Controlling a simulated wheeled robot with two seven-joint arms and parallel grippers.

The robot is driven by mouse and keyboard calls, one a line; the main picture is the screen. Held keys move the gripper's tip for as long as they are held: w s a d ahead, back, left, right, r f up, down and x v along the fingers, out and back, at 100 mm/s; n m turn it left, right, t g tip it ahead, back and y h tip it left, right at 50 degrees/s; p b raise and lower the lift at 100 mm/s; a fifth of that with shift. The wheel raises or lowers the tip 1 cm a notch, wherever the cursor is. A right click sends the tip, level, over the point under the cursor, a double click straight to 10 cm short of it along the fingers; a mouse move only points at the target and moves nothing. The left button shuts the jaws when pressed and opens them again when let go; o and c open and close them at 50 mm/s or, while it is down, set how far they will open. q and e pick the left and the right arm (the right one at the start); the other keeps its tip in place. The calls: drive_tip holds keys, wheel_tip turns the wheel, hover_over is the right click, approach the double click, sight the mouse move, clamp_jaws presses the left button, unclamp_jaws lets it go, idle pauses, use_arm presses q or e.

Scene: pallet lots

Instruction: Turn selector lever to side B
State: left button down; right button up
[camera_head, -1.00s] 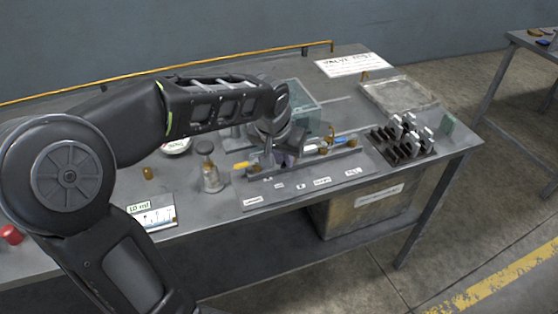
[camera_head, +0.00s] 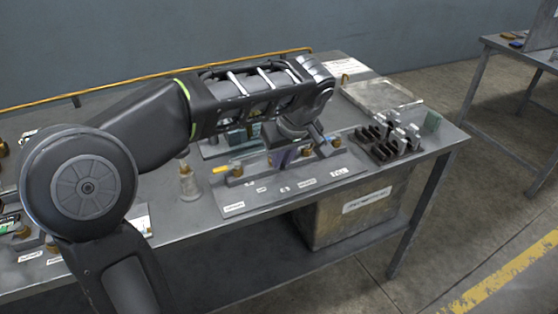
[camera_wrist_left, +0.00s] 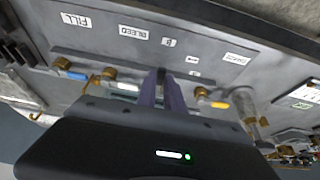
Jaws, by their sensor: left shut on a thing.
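My left gripper (camera_head: 281,158) reaches down over the valve panel (camera_head: 225,201) on the workbench. Its purple fingers also show in the left wrist view (camera_wrist_left: 162,88), shut on a thin dark piece, apparently the selector lever (camera_wrist_left: 161,73). The lever is mostly hidden by the fingers, so its exact angle cannot be told. The B label (camera_wrist_left: 169,42) lies close to the fingertips on the panel. A yellow-handled valve (camera_wrist_left: 218,104) sits on one side of the fingers and a blue-handled valve (camera_wrist_left: 68,69) on the other. My right gripper is not in view.
A glass bottle (camera_head: 189,183) stands left of the panel. A black rack (camera_head: 381,142) with several grey-topped pieces and a shallow clear tray (camera_head: 383,95) are at the right. A labelled box (camera_head: 330,220) sits below the tabletop.

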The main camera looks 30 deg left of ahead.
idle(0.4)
use_arm(q)
drive_tip(key=c, duration=1.5)
unclamp_jaws()
drive_tip(key=shift+o, duration=0.2)
drive_tip(key=p+v, duration=0.2)
drive_tip(key=v, duration=0.5)
drive_tip(key=shift+d+r, duration=0.15)
drive_tip(key=shift+r, duration=0.25)
